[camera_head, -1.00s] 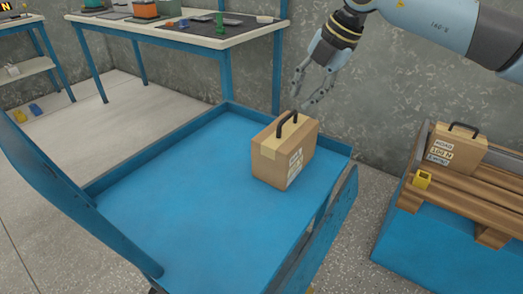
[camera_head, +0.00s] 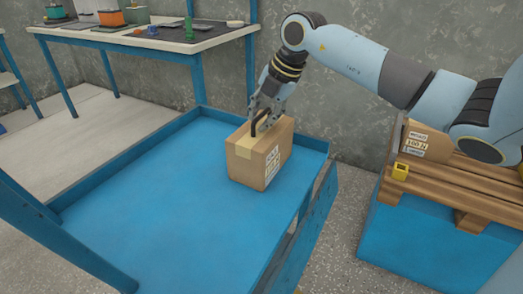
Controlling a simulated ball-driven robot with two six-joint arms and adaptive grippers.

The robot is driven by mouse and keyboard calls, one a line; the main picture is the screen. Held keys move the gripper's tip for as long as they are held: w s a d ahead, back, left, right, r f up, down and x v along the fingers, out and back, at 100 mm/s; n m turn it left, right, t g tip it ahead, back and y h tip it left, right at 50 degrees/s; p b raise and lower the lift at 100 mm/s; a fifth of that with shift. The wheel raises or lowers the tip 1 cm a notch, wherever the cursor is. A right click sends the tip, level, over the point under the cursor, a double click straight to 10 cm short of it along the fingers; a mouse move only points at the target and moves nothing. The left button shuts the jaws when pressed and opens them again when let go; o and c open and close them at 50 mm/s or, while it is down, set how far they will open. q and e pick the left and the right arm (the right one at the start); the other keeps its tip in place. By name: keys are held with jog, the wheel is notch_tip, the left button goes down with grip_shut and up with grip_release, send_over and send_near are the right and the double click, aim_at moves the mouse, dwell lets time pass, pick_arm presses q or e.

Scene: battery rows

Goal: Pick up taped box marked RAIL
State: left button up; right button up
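A taped cardboard box (camera_head: 243,168) with a dark handle stands upright on the blue cart tray (camera_head: 165,220), near its back right corner. A white label is on its right face; the print is too small to read. My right gripper (camera_head: 262,120) comes down from above with its fingers at the box's handle, around or just beside it. Whether the fingers are closed on the handle cannot be told. The box still rests on the tray. My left gripper is not in view.
A second labelled cardboard box (camera_head: 427,142) stands on a wooden pallet (camera_head: 470,190) at the right, partly hidden by my arm. A workbench (camera_head: 150,42) with tools stands behind the cart. The tray's front is clear.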

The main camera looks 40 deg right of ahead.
grip_shut()
dwell(0.3)
jog(key=shift+w+r, duration=0.1)
jog(key=shift+r, duration=0.2)
